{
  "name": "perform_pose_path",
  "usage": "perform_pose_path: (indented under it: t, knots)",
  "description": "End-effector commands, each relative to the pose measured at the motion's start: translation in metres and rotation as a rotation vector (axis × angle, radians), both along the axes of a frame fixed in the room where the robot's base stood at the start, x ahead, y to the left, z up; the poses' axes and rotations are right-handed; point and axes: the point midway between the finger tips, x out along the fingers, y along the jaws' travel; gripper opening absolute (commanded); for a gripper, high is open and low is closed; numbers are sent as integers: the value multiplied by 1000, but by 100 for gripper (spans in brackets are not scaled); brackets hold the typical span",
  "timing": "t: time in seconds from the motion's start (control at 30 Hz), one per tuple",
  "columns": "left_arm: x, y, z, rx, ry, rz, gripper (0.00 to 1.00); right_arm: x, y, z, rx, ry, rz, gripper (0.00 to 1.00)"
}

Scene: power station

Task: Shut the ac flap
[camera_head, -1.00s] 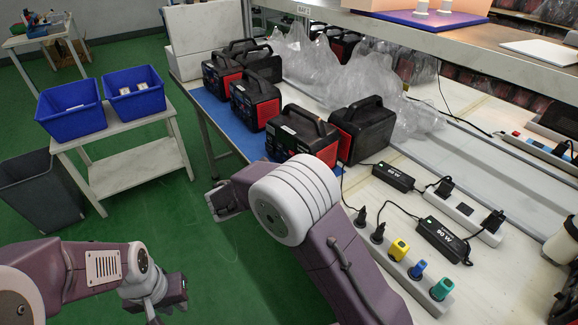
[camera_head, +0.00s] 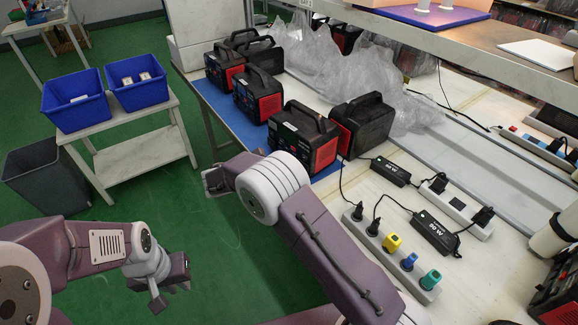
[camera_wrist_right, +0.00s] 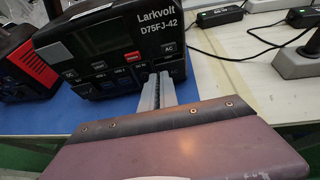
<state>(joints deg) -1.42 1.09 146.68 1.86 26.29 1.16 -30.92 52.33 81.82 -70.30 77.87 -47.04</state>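The nearest black and red power station (camera_head: 303,139) stands on the blue mat in the head view. In the right wrist view a power station (camera_wrist_right: 105,45) fills the upper left, marked Larkvolt D75FJ-42, with a screen, DC and AC labels and buttons. My right gripper (camera_wrist_right: 158,82) looks shut and empty, its fingers pointing at the panel just below the AC label. They cover part of that area; I cannot make out the AC flap or whether the fingertips touch. My left gripper (camera_head: 172,284) is open and empty over the green floor at lower left.
Other power stations (camera_head: 258,96) stand behind on the mat. Adapters (camera_head: 436,234) and a power strip with coloured plugs (camera_head: 392,243) lie to the right. Plastic wrap (camera_head: 345,80) is at the back.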

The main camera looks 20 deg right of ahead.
Motion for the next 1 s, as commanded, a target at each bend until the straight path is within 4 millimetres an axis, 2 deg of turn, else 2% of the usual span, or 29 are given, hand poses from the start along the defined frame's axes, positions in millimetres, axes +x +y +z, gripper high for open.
perform_pose_path:
  t: [0.03, 0.1, 0.43, 0.8, 1.0]
  knots:
    - [0, 0, 0, 0, 0, 0, 20, 0, -1, 0, 0, -1, 0, 12]
    - [0, 0, 0, 0, 0, 0, 20, 0, 0, 0, 0, -1, 0, 26]
    - [0, 0, 2, 0, 0, 0, 20, -1, 4, 3, 0, -1, 2, 26]
    - [0, 0, 16, 0, 0, 0, 20, -31, 64, 31, 1, -2, 2, 26]
    - [0, 0, 17, 0, 0, 0, 20, -37, 75, 35, 0, -1, 0, 26]
